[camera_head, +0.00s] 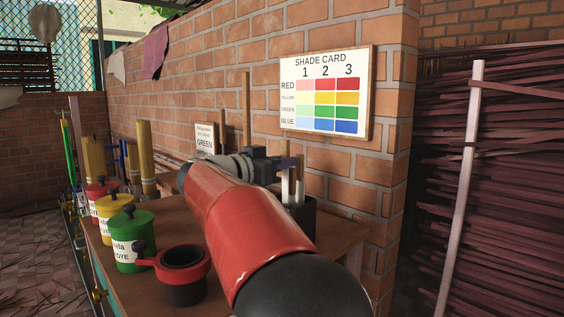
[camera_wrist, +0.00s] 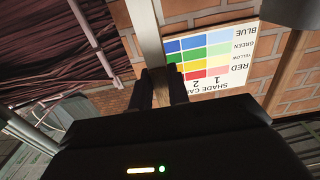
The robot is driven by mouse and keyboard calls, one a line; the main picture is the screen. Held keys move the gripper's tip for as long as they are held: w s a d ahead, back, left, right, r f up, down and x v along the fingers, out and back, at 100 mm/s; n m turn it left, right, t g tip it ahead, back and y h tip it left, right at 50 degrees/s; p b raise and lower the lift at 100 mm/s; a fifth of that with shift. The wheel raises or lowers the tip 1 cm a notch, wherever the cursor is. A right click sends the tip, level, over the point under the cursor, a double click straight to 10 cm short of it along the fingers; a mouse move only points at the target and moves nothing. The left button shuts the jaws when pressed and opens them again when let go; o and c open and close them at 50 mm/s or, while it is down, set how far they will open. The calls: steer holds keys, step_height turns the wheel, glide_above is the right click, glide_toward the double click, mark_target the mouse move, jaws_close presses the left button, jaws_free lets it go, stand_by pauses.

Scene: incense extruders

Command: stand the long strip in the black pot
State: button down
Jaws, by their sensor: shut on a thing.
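My gripper (camera_head: 288,161) is at the far end of my red arm, above the black pot (camera_head: 307,218), and is shut on the long strip. In the wrist view, the strip (camera_wrist: 146,28) is pale and flat, held between the two dark fingers (camera_wrist: 158,88) and running out past them. In the head view, thin upright strips (camera_head: 299,188) show below the gripper, at the pot's mouth. I cannot tell which of them is the held one, or whether its lower end is inside the pot. My arm hides part of the pot.
Red, yellow (camera_head: 112,213) and green (camera_head: 130,238) lidded pots and a black cup with a red collar (camera_head: 184,278) stand on the bench, left of my arm. A brick wall with a shade card (camera_head: 325,95) is close behind the gripper. Purple sticks (camera_head: 520,180) are stacked at right.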

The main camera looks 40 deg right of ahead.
steer(key=c, duration=1.3)
jaws_free()
steer(key=shift+c, duration=0.2)
steer(key=s+a, duration=0.1)
steer(key=a, duration=1.1)
steer(key=shift+r, duration=0.15)
